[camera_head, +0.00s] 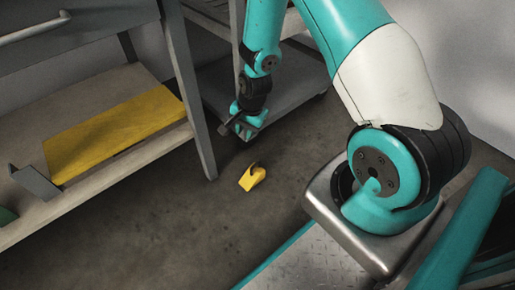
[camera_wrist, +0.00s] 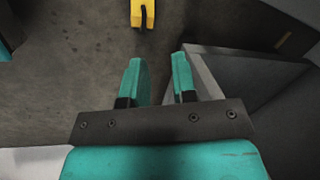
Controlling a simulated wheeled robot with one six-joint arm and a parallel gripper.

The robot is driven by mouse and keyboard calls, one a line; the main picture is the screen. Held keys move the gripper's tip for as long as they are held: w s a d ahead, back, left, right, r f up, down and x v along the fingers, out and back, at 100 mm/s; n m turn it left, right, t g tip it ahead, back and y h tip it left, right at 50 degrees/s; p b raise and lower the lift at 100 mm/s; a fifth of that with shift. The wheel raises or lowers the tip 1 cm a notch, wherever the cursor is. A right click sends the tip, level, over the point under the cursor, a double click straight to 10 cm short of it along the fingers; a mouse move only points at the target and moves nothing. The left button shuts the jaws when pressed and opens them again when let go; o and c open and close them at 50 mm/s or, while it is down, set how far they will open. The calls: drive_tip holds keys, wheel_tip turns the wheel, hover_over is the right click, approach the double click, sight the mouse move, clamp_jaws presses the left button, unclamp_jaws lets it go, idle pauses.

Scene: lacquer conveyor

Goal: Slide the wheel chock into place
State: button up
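The yellow wheel chock (camera_head: 251,178) lies on the dark floor in the head view, apart from the cart and the bench. It also shows at the top edge of the wrist view (camera_wrist: 136,14), partly cut off, with a dark strip on it. My gripper (camera_head: 243,128) is low in front of the grey cart, behind the chock in the head view. In the wrist view my gripper (camera_wrist: 158,80) has its two teal fingers apart with nothing between them. The cart's lower shelf (camera_head: 290,92) is grey; a caster (camera_head: 322,95) shows at its right corner.
A bench at left has a lower wooden shelf (camera_head: 95,77) bearing a yellow board (camera_head: 120,125) and a grey bracket (camera_head: 35,182). The bench's grey leg (camera_head: 190,100) stands left of my gripper. The floor around the chock is clear.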

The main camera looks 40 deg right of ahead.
sight(252, 168)
drive_tip(key=d+f+m+b, duration=0.1)
drive_tip(key=f+b, duration=0.2)
drive_tip(key=f, duration=0.5)
drive_tip(key=d+f+b, duration=0.1)
drive_tip(key=f+b, duration=0.3)
drive_tip(key=f, duration=0.4)
drive_tip(key=w+f+m+b, duration=0.1)
drive_tip(key=f+b, duration=0.2)
drive_tip(key=f, duration=0.5)
drive_tip(key=shift+d+f+m+h+b, duration=0.2)
drive_tip(key=shift+d+m+h+b, duration=0.1)
drive_tip(key=shift+d+b, duration=0.1)
clamp_jaws()
